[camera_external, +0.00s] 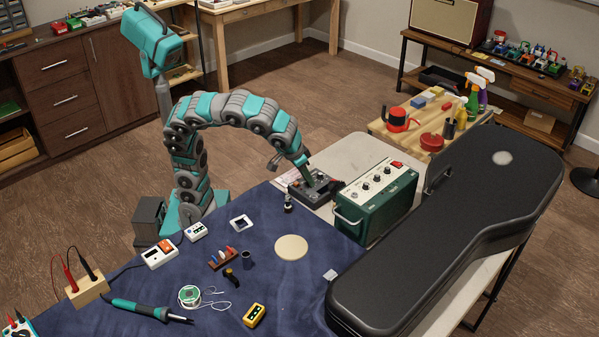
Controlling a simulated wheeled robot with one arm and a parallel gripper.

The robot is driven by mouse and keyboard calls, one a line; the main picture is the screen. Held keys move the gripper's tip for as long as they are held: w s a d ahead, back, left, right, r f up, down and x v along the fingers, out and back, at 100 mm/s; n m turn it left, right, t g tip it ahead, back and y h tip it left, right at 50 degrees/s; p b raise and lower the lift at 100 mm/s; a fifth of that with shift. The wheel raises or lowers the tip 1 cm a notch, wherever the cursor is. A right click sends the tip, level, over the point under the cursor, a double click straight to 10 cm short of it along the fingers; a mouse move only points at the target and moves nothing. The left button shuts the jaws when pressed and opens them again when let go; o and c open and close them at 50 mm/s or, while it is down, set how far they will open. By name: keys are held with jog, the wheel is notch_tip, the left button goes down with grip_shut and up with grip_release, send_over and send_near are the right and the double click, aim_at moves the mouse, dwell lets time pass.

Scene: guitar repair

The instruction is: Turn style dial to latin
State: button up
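A dark grey box with small controls on its top (305,196) lies on the pale table beside the blue cloth. It may be the unit with the style dial, but the dial and its markings are too small to make out. My gripper (320,184) points down at the top of this box, at or just above it. Its fingertips are too small and partly hidden, so I cannot tell whether they are open, shut or touching a dial. A green box with several knobs and a red switch (374,203) stands upright just right of it.
A large black guitar case (455,215) fills the right side. The blue cloth (300,275) holds a soldering iron (150,309), a solder spool (190,296), a round beige disc (291,247) and small meters. A wooden board with tools (385,128) stands behind.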

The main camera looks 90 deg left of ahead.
grip_shut()
jog(key=shift+m+b, duration=0.35)
jog(key=shift+m, duration=0.05)
jog(key=m+h+b, duration=0.1)
jog(key=m, duration=0.1)
jog(key=m+h+b, duration=0.1)
jog(key=m, duration=0.1)
jog(key=shift+a+f+m+t, duration=0.2)
jog(key=shift+m+t, duration=0.1)
jog(key=shift+m, duration=0.1)
jog(key=m, duration=0.2)
jog(key=m+h, duration=0.1)
jog(key=m, duration=0.1)
jog(key=m+h+b, duration=0.1)
jog(key=m, duration=0.1)
jog(key=shift+a+r, duration=0.15)
jog(key=shift+a, duration=0.1)
jog(key=shift+o, duration=2.2)
grip_release()
